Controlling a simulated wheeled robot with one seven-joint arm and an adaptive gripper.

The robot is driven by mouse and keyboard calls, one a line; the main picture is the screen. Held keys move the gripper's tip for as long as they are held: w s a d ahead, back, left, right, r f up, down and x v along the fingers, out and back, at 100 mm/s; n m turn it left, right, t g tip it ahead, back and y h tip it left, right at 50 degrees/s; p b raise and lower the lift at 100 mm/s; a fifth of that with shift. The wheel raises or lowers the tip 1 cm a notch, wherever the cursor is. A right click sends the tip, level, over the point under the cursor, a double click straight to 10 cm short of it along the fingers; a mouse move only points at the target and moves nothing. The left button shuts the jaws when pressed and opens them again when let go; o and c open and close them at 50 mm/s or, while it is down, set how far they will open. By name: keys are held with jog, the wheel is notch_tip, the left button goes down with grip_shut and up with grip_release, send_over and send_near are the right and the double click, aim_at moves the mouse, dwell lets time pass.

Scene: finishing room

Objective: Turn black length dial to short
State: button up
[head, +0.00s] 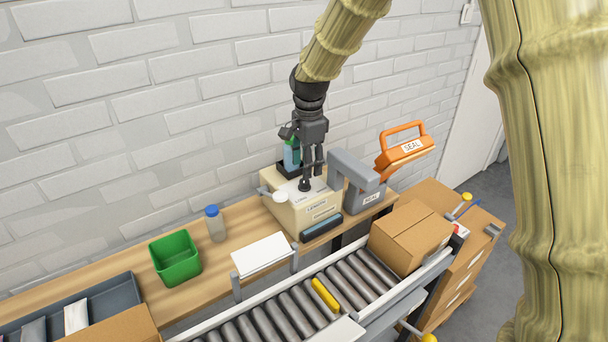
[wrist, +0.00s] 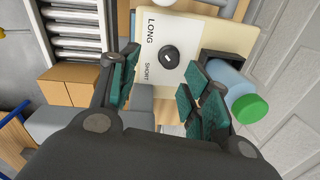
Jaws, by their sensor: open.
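The black length dial (wrist: 168,56) sits on a white plate on top of the cream machine (wrist: 215,30). The plate is lettered LONG and SHORT, on the dial's left in the wrist view. A small pale mark shows on the dial, but I cannot tell which word it points to. My gripper (wrist: 163,82) is open, with a green-padded finger on each side and nothing between them. The dial lies just beyond the fingertips in the wrist view. In the head view my gripper (head: 312,172) hangs above the cream machine (head: 318,216), near the dial (head: 304,185).
A bottle with a green cap (wrist: 250,107) stands in a dark holder beside the machine. A green bin (head: 175,260) and blue-capped bottle (head: 215,225) stand left; a roller conveyor (head: 290,308) runs in front.

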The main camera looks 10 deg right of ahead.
aim_at(305, 183)
jog(key=w+f, duration=0.1)
jog(key=f, duration=0.1)
jog(key=w+f, duration=0.1)
jog(key=f, duration=0.1)
jog(key=w+f+p, duration=0.1)
jog(key=f, duration=0.2)
jog(key=shift+w, duration=0.25)
jog(key=shift+s, duration=0.55)
jog(key=shift+s+r, duration=0.45)
jog(key=shift+s, duration=0.2)
jog(key=shift+w+f, duration=0.6)
jog(key=c, duration=0.3)
jog(key=shift+w+f, duration=0.1)
jog(key=shift+w, duration=0.1)
jog(key=c, duration=0.4)
jog(key=shift+s+r, duration=0.25)
jog(key=c, duration=0.4)
